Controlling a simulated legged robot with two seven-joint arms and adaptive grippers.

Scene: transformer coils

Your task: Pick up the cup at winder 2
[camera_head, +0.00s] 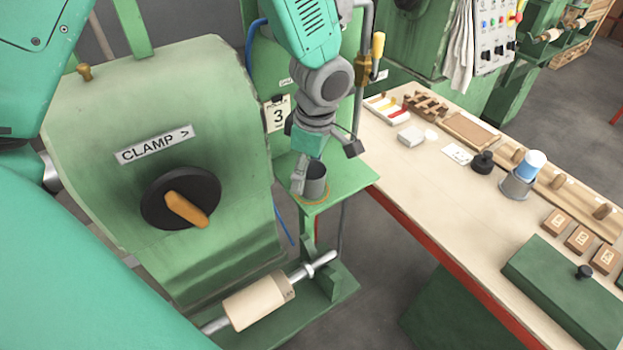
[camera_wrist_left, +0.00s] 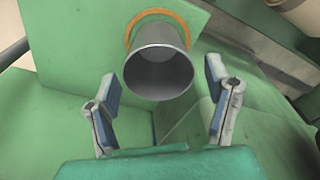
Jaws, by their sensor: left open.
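A grey metal cup (camera_head: 316,182) stands upright on a small green shelf (camera_head: 350,185) beside the green winder, inside an orange ring mark. A card reading 3 (camera_head: 278,114) hangs just behind it. My left gripper (camera_head: 326,166) is open above and around the cup's near side. In the left wrist view the cup (camera_wrist_left: 160,75) shows its open, empty mouth, and the gripper (camera_wrist_left: 160,85) has one finger on each side, apart from the wall. The orange ring (camera_wrist_left: 136,22) shows past the cup. My right gripper is not in view.
The winder's panel (camera_head: 160,110) with a CLAMP label and orange-handled knob stands at left. A shaft with a beige coil form (camera_head: 258,300) lies below. At right, a workbench (camera_head: 430,185) holds another metal cup (camera_head: 516,186), wooden blocks and a green box (camera_head: 565,290).

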